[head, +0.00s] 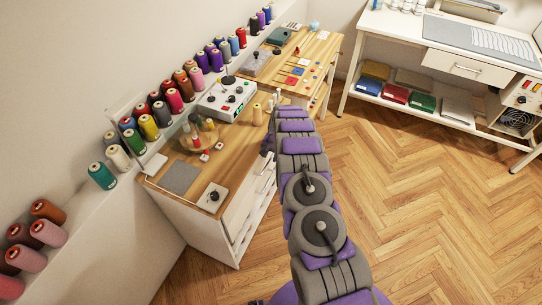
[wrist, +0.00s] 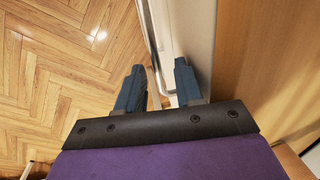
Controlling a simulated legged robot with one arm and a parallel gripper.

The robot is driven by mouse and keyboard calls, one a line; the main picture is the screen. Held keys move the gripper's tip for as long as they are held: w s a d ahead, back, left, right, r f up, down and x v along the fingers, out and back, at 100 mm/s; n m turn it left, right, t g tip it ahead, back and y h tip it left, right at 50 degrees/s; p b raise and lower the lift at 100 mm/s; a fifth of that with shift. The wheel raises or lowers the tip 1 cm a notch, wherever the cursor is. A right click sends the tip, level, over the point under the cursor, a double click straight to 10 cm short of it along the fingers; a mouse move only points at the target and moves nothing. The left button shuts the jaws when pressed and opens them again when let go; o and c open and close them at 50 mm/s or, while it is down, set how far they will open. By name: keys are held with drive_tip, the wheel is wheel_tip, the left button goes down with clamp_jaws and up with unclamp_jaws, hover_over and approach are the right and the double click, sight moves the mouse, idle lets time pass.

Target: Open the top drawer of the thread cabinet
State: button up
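The thread cabinet (head: 207,222) is white with a wooden top and stands left of my arm in the head view. Its top drawer (head: 238,208) faces right and looks shut, partly hidden by my arm. A metal handle (head: 266,180) shows on this side. In the wrist view, a pale drawer front (wrist: 190,30) carries a long metal handle (wrist: 150,50). My gripper (wrist: 158,75) is open, and the handle runs between its two blue-grey fingers. Gaps show beside the bar; contact cannot be told. In the head view the fingers are hidden at the arm's far end.
Thread spools (head: 148,127), a control box (head: 226,98) and a small switch box (head: 213,198) sit on or beside the cabinet top. A wooden table (head: 318,50) stands behind, and a white desk (head: 400,30) at back right. The wooden floor (head: 430,200) to the right is clear.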

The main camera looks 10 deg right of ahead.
drive_tip(key=shift+d, duration=0.1)
drive_tip(key=shift+c, duration=0.6)
clamp_jaws()
idle(0.8)
